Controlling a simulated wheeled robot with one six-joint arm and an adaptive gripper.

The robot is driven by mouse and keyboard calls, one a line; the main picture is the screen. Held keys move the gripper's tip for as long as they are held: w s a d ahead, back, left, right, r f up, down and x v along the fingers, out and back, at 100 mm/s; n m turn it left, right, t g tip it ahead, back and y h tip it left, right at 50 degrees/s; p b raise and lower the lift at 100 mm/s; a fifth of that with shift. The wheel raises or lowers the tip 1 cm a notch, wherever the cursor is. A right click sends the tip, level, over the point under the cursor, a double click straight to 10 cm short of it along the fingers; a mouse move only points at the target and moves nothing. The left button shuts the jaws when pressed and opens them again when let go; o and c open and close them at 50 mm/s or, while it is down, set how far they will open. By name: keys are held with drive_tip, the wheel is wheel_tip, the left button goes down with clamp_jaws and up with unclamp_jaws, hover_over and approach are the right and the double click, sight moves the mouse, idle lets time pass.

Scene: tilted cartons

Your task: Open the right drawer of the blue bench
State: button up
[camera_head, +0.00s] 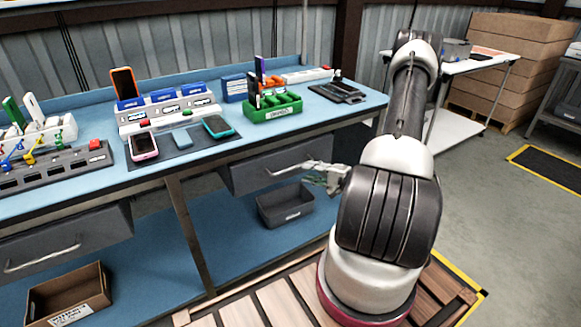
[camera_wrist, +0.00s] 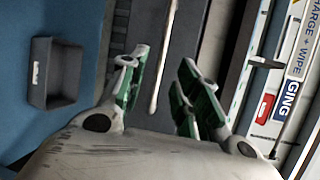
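The blue bench (camera_head: 255,146) runs along the wall. Its right drawer (camera_head: 245,175) is a dark grey box under the top and looks closed. Its pale bar handle (camera_head: 285,170) is partly hidden by my gripper at its right end. My gripper (camera_head: 318,176) is in front of this drawer, by the handle. In the wrist view, my gripper (camera_wrist: 164,78) is open, with green-padded fingers apart. The handle (camera_wrist: 162,60) lies in line with the gap between them. I cannot tell whether the bar is inside the gap or just beyond it, and I see no contact.
The left drawer (camera_head: 75,232) also has a bar handle. A dark bin (camera_head: 286,207) sits on the lower shelf below the right drawer, and a cardboard box (camera_head: 68,295) stands lower left. Phones, racks and a green holder (camera_head: 272,106) stand on the bench top.

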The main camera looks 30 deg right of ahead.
sight(294, 168)
drive_tip(key=shift+n, duration=0.4)
drive_tip(key=x, duration=0.8)
drive_tip(key=shift+r, duration=0.1)
drive_tip(key=shift+s+a, duration=0.1)
clamp_jaws()
